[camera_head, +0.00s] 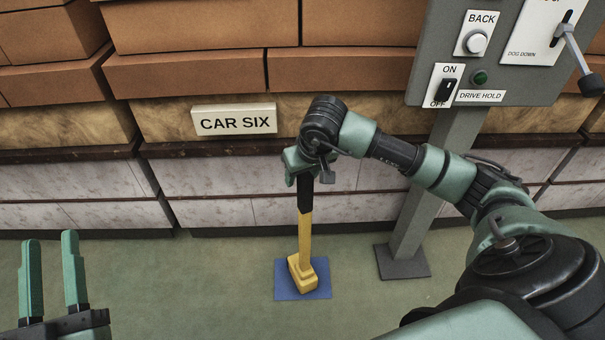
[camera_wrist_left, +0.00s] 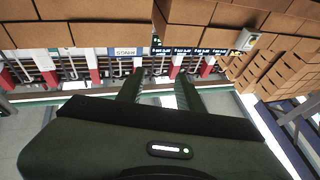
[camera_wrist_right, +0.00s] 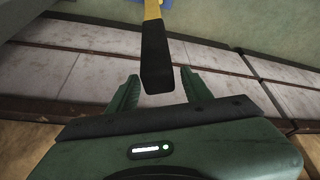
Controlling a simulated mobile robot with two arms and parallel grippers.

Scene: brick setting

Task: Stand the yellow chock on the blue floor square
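The yellow chock (camera_head: 304,240) has a long yellow stem with a black grip (camera_head: 305,194) on top. It stands upright with its yellow foot on the blue floor square (camera_head: 320,290); part of the square is hidden under the foot. My right gripper (camera_head: 307,176) is at the top of the black grip. In the right wrist view the grip (camera_wrist_right: 158,55) lies between my spread right fingers (camera_wrist_right: 160,80), with a gap visible on each side. My left gripper (camera_head: 50,240) is open and empty at the lower left, far from the chock.
A grey control post (camera_head: 430,200) with a panel (camera_head: 428,92) stands right of the blue square, close to my right arm. The green floor (camera_head: 180,280) left of the square is clear.

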